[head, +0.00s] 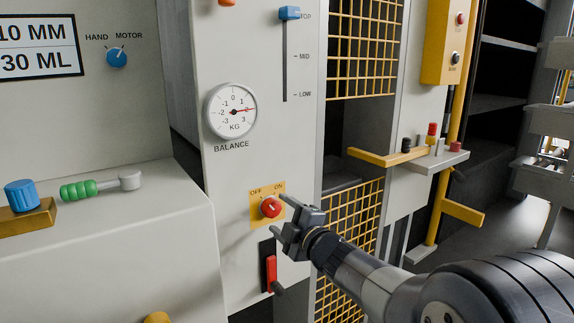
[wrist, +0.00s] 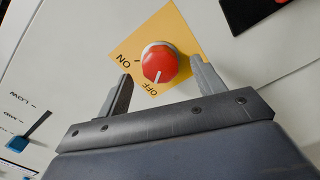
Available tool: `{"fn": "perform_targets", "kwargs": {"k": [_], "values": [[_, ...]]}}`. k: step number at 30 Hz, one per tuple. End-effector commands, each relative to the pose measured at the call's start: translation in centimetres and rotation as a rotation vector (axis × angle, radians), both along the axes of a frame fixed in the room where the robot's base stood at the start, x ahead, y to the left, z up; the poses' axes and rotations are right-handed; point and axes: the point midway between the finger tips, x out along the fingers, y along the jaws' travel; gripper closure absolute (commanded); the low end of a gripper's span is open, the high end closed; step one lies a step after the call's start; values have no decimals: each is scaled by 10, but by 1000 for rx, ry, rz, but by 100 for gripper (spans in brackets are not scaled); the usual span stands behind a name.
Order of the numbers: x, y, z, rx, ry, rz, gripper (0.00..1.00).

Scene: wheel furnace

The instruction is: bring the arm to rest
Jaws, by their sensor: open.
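My gripper (head: 281,212) is open and empty in front of the white panel, at the red round knob (head: 270,207) on its yellow OFF/ON plate (head: 256,216). In the wrist view the fingers stand one on each side of the red knob (wrist: 159,62). I cannot tell whether either finger touches it. The knob's white mark points toward OFF there. My arm reaches in from the lower right of the head view.
A red lever (head: 271,272) in a black slot is just below the gripper. The balance dial (head: 232,111) and blue slider (head: 289,13) are above it. A yellow mesh guard (head: 350,232) and a small shelf (head: 447,162) with an extending yellow bar stand to the right.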

Motion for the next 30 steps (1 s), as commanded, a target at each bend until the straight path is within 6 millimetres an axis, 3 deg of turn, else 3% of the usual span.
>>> {"fn": "perform_targets", "kwargs": {"k": [5,30], "values": [[25,18,1,11,8,1,35],[22,16,3,654,445,-2,35]]}}
